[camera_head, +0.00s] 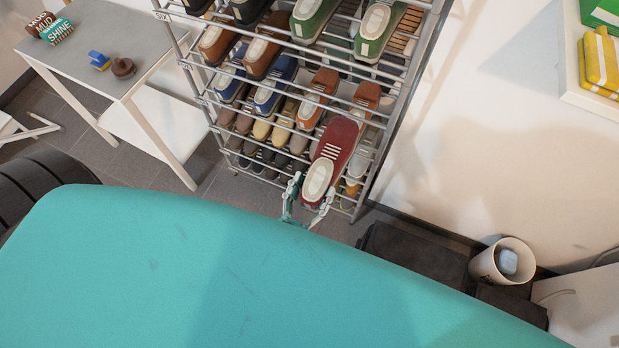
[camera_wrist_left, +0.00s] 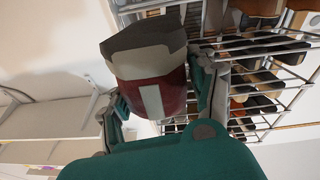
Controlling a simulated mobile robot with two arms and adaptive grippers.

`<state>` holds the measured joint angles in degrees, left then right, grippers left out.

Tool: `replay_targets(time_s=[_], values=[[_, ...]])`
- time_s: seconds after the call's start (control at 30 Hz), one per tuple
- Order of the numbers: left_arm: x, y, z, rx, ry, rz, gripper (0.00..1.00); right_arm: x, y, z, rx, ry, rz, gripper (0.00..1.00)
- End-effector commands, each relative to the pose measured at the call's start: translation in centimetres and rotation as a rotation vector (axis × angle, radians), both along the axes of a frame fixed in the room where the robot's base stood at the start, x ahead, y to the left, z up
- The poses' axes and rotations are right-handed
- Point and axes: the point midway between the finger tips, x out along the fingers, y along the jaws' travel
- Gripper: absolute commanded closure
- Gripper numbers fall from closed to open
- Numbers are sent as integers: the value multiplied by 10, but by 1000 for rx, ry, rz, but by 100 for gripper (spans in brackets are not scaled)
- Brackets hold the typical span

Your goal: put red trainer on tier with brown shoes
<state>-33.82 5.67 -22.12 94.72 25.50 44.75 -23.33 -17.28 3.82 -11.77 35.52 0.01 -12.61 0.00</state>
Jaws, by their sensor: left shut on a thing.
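In the left wrist view the fingers (camera_wrist_left: 160,92) lie on either side of the trainer (camera_wrist_left: 150,65). Brown shoes (camera_head: 262,56) stand on an upper tier at the left, below a tier with black shoes (camera_head: 250,9) and green shoes (camera_head: 378,28). The trainer hides part of the lower tiers. My right gripper is not in view.
Blue shoes (camera_head: 275,92) and orange shoes (camera_head: 318,95) stand below the brown pair. Bare slats show right of the brown shoes. A grey table (camera_head: 95,35) is at the left. A white bin (camera_head: 502,262) stands by the wall at the right.

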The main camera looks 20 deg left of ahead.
Motion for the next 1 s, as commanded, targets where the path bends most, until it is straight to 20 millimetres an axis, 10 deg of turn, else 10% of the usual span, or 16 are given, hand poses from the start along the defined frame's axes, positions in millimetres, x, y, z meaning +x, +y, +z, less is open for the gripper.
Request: replay_targets(time_s=[1.0], values=[[102, 1, 19, -1, -5, 4, 84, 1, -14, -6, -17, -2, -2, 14]])
